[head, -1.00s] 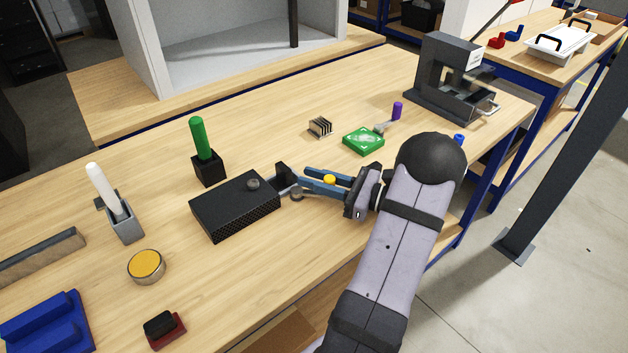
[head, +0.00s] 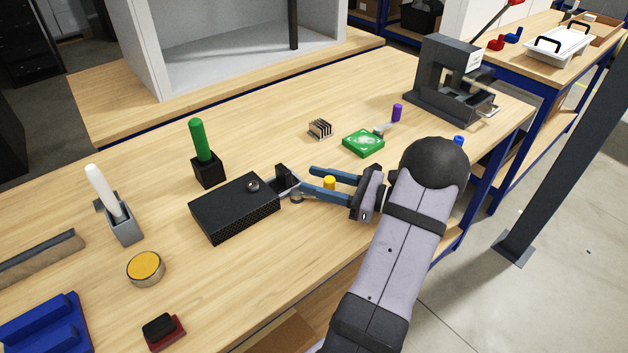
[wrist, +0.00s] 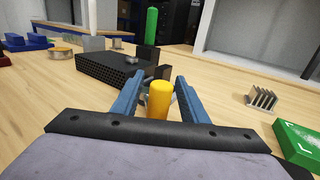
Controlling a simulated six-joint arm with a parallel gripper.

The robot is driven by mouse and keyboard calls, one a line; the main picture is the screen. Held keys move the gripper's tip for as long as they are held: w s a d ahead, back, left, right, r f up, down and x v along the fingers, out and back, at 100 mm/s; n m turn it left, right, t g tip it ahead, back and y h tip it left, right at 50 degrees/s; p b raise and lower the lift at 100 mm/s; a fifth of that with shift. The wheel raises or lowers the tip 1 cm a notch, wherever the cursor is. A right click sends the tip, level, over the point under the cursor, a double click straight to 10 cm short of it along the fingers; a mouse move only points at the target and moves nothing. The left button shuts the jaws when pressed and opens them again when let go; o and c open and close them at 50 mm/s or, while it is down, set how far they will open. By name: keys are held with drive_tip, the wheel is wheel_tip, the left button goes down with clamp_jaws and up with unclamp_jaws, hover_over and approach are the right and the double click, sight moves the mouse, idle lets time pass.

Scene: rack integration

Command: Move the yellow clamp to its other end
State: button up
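The yellow clamp handle (head: 329,183) is a short upright yellow cylinder at the right end of the black perforated box (head: 236,208). Grey metal clamp parts (head: 287,185) show between it and the box. In the wrist view the yellow handle (wrist: 159,100) stands between my fingers, with a gap on each side. My gripper (head: 307,177) is open, its blue fingers on either side of the handle and pointing toward the box; the fingers also show in the wrist view (wrist: 155,95). The lower part of the clamp is partly hidden by the fingers.
A green block (head: 363,143) and a finned heatsink (head: 320,129) lie behind the gripper. A green-handled holder (head: 207,167) stands behind the box. A yellow-topped disc (head: 146,268) and a white-handled holder (head: 120,217) are at left. Clear bench lies in front of the box.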

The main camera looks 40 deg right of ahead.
drive_tip(key=shift+b+v, duration=0.65)
drive_tip(key=shift+v, duration=2.5)
drive_tip(key=shift+c, duration=0.2)
